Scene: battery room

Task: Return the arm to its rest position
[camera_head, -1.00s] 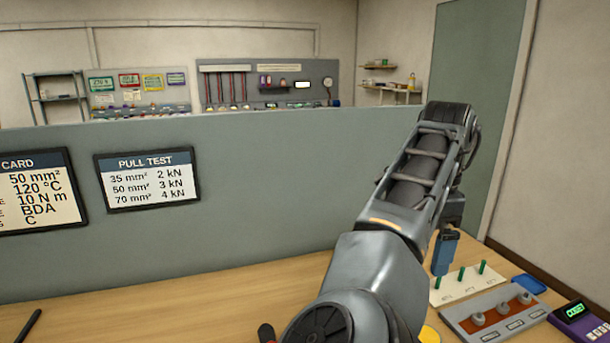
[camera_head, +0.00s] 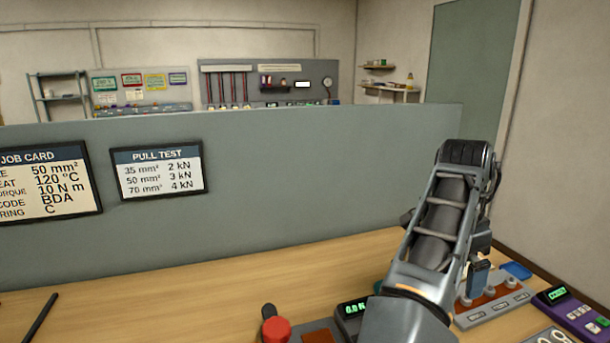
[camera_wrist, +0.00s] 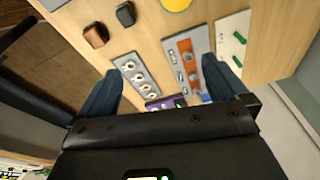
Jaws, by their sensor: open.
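My arm (camera_head: 435,235) reaches up and away from the lower middle of the head view, over the right part of the wooden bench. My gripper (camera_head: 478,278) hangs at its far end, and one blue finger shows there. In the wrist view my gripper (camera_wrist: 160,80) has its two blue fingers wide apart, with nothing between them.
A white board with green pegs (camera_wrist: 234,38) lies beside the panels. A grey partition (camera_head: 300,190) stands behind. The bench's left middle is mostly clear.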

